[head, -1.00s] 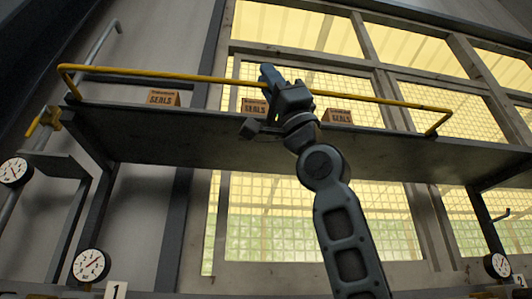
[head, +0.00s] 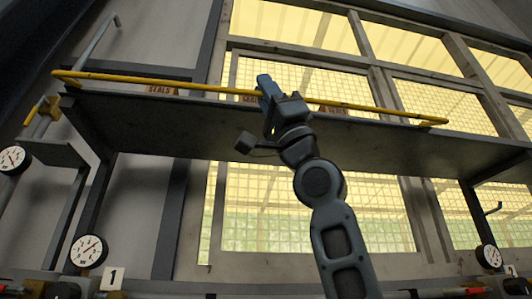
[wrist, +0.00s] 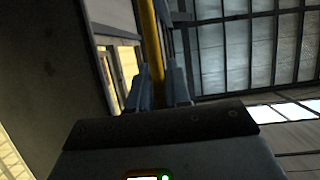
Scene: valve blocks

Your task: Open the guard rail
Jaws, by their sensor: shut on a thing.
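The guard rail (head: 190,84) is a long yellow bar with bent ends along the front edge of a dark overhead shelf (head: 190,125). In the head view it sits low, just above the shelf edge, and crosses in front of the boxes there. My gripper (head: 267,90) is shut on the rail near its middle, reaching up from below. In the wrist view the yellow rail (wrist: 151,50) runs up between the two fingers of my gripper (wrist: 158,88). The exact contact is partly hidden by the fingers.
SEALS boxes (head: 161,90) stand on the shelf behind the rail, mostly covered. A yellow valve handle (head: 42,110) and dial gauges (head: 88,250) are at the left. Another gauge (head: 489,257) is at the lower right. Gridded windows (head: 300,70) lie behind.

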